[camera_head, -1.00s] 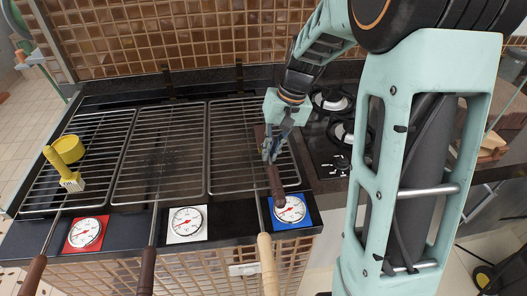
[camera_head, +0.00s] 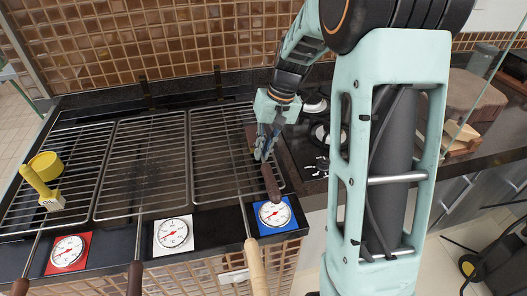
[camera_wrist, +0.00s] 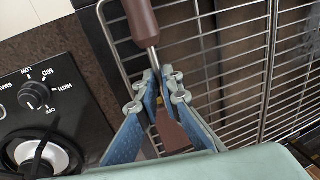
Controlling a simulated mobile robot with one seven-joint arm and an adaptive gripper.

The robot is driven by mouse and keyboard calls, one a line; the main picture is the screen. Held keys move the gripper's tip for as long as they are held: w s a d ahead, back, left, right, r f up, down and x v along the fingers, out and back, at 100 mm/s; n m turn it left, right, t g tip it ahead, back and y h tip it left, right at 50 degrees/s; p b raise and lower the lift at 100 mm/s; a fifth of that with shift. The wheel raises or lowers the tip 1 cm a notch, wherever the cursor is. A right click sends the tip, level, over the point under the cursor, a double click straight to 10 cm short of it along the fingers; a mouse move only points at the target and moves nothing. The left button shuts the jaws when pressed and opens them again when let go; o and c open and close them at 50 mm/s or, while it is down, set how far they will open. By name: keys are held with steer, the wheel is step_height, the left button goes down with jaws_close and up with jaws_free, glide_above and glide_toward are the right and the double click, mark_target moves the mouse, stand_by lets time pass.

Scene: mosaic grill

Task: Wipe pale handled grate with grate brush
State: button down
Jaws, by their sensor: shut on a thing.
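The pale handled grate (camera_head: 215,150) is the rightmost of three wire grates, and its light wooden handle (camera_head: 256,268) sticks out over the front edge. My gripper (camera_head: 264,145) is shut on the grate brush above the right side of this grate. The brush's dark brown handle (camera_head: 270,183) points to the front of the grill. The wrist view shows my gripper (camera_wrist: 161,88) closed around the metal shank, with the brown handle (camera_wrist: 143,20) beyond it. The brush head (camera_wrist: 172,131) is partly hidden between the fingers. I cannot tell whether it touches the bars.
Two dark-handled grates (camera_head: 145,165) lie to the left. Red, white and blue dials (camera_head: 271,213) line the front. Burners (camera_head: 328,134) and a knob are close on the right.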

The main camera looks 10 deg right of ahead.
steer(key=shift+a, duration=4.9)
steer(key=shift+w+p, duration=0.35)
steer(key=shift+w, duration=0.4)
steer(key=shift+w+d, duration=0.15)
steer(key=shift+d, duration=3.2)
steer(key=shift+d+f, duration=0.15)
steer(key=shift+d, duration=1.4)
steer(key=shift+r+p, duration=1.9)
steer(key=shift+r, duration=1.15)
steer(key=shift+r, duration=0.15)
step_height(320, 180, up, 3)
steer(key=shift+f+p, duration=0.1)
steer(key=shift+p, duration=1)
